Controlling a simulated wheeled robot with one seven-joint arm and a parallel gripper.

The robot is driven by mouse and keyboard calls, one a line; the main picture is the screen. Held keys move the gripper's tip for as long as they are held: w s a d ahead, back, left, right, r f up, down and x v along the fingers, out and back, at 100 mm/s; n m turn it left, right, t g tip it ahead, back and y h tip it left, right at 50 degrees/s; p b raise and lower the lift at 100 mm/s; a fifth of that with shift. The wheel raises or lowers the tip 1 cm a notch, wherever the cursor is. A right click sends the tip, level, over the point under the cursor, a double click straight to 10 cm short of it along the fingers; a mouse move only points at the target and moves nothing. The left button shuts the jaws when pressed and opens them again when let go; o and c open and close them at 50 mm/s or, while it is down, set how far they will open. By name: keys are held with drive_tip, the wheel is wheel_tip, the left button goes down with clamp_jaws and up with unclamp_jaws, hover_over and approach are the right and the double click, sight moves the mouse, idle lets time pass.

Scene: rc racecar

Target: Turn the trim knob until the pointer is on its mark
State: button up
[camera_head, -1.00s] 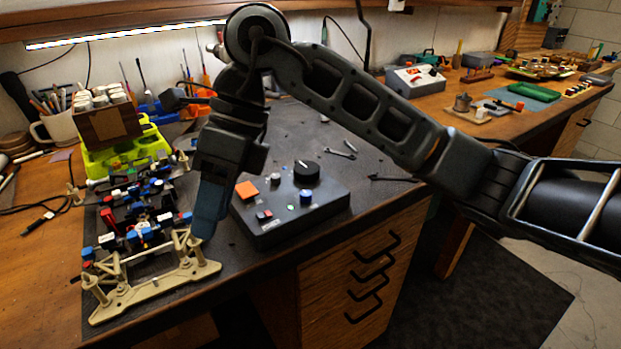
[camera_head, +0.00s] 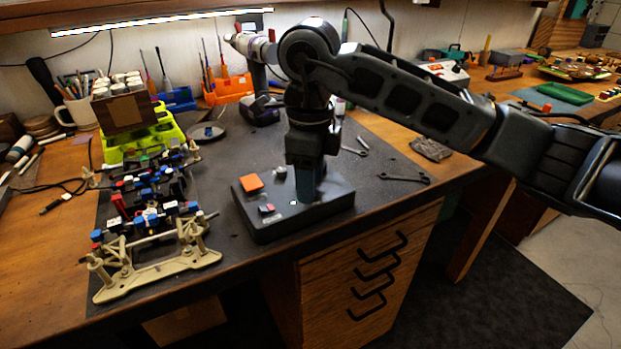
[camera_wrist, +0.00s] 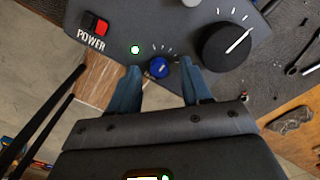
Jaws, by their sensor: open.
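The dark control box (camera_head: 262,231) sits on the bench mat. In the wrist view, a small blue knob (camera_wrist: 158,68) with a pale pointer line stands below a short arc of white ticks; I cannot tell which tick is the mark. A larger black knob (camera_wrist: 227,46) with a white pointer stands to its right, with its own ticks. My gripper (camera_wrist: 160,70) is open, its two blue fingers either side of the blue knob. I cannot tell if they touch it. In the head view, my gripper (camera_head: 306,192) points down over the box and hides both knobs.
The box also carries an orange button (camera_head: 251,182), a grey knob (camera_head: 280,171) and a red power switch (camera_wrist: 95,25). A racecar chassis (camera_head: 150,262) lies to the left. Wrenches (camera_head: 404,178) lie to the right on the mat. A drill (camera_head: 262,108) stands behind.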

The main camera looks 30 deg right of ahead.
drive_tip(key=shift+f, duration=0.4)
drive_tip(key=shift+c, duration=0.5)
clamp_jaws()
